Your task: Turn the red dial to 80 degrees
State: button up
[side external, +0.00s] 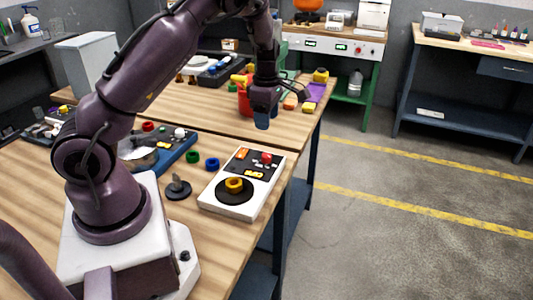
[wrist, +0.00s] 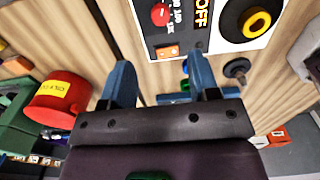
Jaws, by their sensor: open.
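A white control panel (side external: 218,203) lies on the near bench and also shows at the top of the wrist view (wrist: 219,49). A small round red knob (side external: 266,157), the only red dial-like part I see on it, sits near its far end; it also shows in the wrist view (wrist: 160,14). Its angle cannot be read. The panel also has a black disc with a yellow ring (side external: 235,184). My gripper (side external: 262,122) is above the bench, beyond the panel and apart from it. In the wrist view its two blue fingers (wrist: 160,75) are spread with nothing held between them.
A red bin (wrist: 60,98) stands by my gripper. Green and blue rings (side external: 212,164) and a small dark knob piece (side external: 178,187) lie left of the panel. A blue-based fixture (side external: 178,150) stands farther left. The floor right of the bench is clear.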

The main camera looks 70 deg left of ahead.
aim_at(267, 155)
notch_tip(267, 155, down, 12)
jog(key=shift+r, duration=0.1)
dwell(0.4)
jog(key=c, duration=0.9)
